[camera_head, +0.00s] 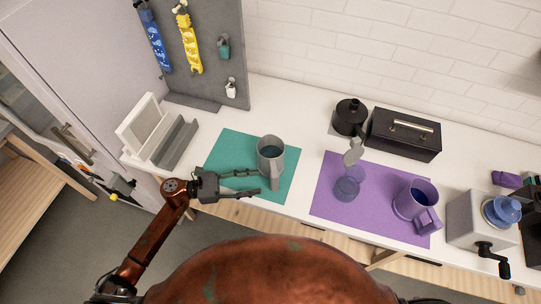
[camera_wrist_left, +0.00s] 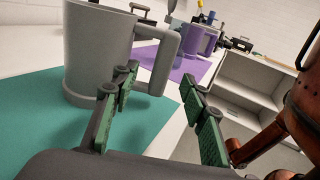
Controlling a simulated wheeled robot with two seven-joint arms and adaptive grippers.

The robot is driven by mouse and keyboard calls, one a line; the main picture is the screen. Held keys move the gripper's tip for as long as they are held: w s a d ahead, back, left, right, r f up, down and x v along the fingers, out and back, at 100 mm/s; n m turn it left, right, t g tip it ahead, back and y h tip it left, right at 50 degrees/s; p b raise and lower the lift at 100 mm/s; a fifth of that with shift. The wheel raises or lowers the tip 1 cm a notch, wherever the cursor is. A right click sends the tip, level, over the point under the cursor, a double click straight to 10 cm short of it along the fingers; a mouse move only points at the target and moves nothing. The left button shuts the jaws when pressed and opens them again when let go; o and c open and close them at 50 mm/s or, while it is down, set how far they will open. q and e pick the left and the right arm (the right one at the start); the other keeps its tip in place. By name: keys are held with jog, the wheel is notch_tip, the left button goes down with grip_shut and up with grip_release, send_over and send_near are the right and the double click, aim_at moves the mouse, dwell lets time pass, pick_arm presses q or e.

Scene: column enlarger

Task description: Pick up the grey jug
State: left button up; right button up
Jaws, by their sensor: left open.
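The grey jug (camera_head: 269,152) stands upright on the teal mat (camera_head: 222,153), its handle towards the front edge of the table. In the left wrist view the jug (camera_wrist_left: 95,50) fills the upper left, its top cut off by the frame. My left gripper (camera_head: 259,182) is open and empty, at the left of the jug's handle. In the wrist view the handle shows beyond the gap between the fingers (camera_wrist_left: 160,84), and the fingers look apart from it. My right gripper is not in view.
A grey stand (camera_head: 172,146) is on the left, by a pegboard (camera_head: 212,50).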

aim_at(275, 180)
pick_arm(q)
jog(key=d, duration=0.3)
jog(key=shift+w+d+r+p, duration=0.15)
jog(key=shift+d+p, duration=0.1)
jog(key=shift+p, duration=0.15)
jog(key=d, duration=0.1)
jog(key=d+p, duration=0.1)
jog(key=d, duration=0.1)
jog(key=shift+w+d+r, duration=0.15)
jog(key=shift+d, duration=0.55)
jog(key=c, duration=0.8)
grip_shut()
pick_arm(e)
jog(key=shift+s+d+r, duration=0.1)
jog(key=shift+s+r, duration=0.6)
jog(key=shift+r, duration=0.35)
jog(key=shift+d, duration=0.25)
